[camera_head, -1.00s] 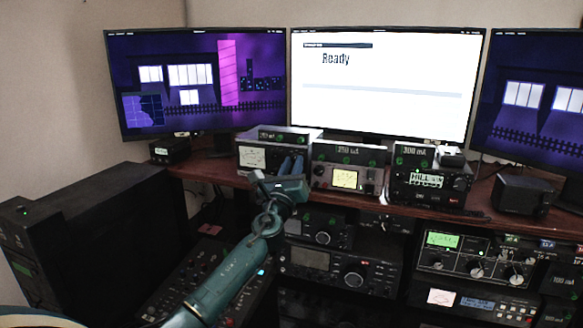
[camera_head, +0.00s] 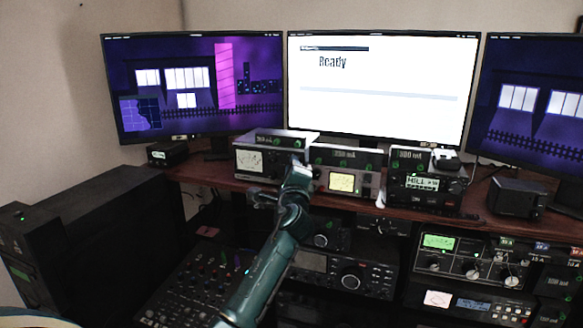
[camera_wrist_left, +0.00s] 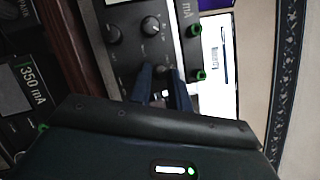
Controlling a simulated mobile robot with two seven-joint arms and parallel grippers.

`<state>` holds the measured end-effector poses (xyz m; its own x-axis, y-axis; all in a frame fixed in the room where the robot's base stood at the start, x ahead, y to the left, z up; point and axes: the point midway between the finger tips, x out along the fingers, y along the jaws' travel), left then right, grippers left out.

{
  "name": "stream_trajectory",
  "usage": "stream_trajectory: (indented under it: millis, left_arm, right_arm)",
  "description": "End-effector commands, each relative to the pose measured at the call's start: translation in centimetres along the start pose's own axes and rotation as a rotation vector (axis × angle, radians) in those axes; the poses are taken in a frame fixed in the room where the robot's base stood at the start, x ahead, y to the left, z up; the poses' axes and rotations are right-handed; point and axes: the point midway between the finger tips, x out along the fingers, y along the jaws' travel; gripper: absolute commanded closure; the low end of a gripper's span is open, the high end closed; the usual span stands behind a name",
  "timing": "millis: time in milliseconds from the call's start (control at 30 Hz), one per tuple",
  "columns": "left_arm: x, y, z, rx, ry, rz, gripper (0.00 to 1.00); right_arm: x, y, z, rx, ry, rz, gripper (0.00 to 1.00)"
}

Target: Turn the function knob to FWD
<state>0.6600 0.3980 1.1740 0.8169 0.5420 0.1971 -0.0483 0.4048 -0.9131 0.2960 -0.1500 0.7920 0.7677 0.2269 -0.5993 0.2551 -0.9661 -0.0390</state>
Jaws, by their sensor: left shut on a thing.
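My left gripper (camera_head: 297,164) is at the front of the left radio unit (camera_head: 256,161) on the shelf, and my wrist hides that unit's right side. In the left wrist view, its two dark fingers (camera_wrist_left: 164,86) are shut on a small dark knob (camera_wrist_left: 165,70) on a grey panel (camera_wrist_left: 128,11). Two larger dark knobs, one nearer (camera_wrist_left: 151,26) and one farther left (camera_wrist_left: 113,33), sit beside it on that panel. The panel's lettering is too small to read, so I cannot tell which knob is marked function or where it points. My right gripper is not in view.
A middle unit (camera_head: 319,181) and a right unit (camera_head: 432,194) stand on the same wooden shelf (camera_head: 222,180). Monitors stand close behind. More radios (camera_head: 470,262) sit below the shelf, and a mixer (camera_head: 190,285) lies under my arm.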

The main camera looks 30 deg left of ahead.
Motion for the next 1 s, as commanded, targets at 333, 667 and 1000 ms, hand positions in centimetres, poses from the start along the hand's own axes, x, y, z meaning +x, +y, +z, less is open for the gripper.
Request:
stream_trajectory:
  millis: [333, 667, 1000]
  left_arm:
    - [0.01, -0.21, 0.04, -0.121, -0.007, 0.050, 1.00]
    - [0.02, -0.19, 0.04, -0.141, -0.008, 0.057, 1.00]
    - [0.02, -0.19, 0.04, -0.140, -0.008, 0.057, 0.69]
  right_arm:
    - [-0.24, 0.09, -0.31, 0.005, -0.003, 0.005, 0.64]
    - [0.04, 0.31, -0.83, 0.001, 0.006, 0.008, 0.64]
    - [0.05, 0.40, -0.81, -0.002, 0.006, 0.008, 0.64]
